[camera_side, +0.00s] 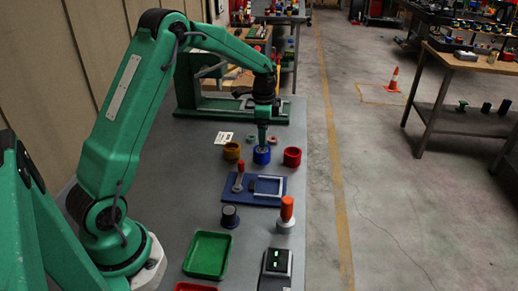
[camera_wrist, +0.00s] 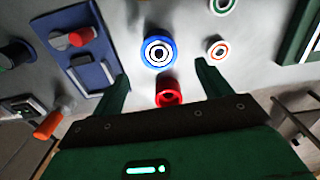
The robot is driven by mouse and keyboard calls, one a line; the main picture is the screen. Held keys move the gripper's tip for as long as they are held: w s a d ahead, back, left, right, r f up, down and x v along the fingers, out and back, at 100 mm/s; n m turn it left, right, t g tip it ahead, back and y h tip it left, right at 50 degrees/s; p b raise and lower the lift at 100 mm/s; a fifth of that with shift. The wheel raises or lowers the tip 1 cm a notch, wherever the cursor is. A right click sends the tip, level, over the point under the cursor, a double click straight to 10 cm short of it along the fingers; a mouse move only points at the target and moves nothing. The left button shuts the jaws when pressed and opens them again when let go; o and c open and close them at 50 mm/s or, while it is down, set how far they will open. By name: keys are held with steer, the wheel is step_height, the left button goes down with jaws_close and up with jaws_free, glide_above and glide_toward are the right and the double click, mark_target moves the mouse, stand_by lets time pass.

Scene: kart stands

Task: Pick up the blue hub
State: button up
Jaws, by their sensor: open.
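In the wrist view the blue hub (camera_wrist: 159,52) is a round blue ring with a pale and dark centre, just beyond and between the two spread fingers of my gripper (camera_wrist: 161,70). The red hub (camera_wrist: 168,93) shows nearer to the palm, also between the fingers. Nothing is held.
A blue plate (camera_side: 236,199) with a fixture lies in front of the hubs. Nearer stand a dark knob (camera_side: 230,217), an orange-topped piece (camera_side: 286,212) and a green tray (camera_side: 208,255). Small rings (camera_side: 274,138) lie behind, before a green frame (camera_side: 222,110).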

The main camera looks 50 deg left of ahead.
mark_target(263, 150)
steer(key=shift+f, duration=3.8)
steer(key=shift+r, duration=0.1)
steer(key=c, duration=1.3)
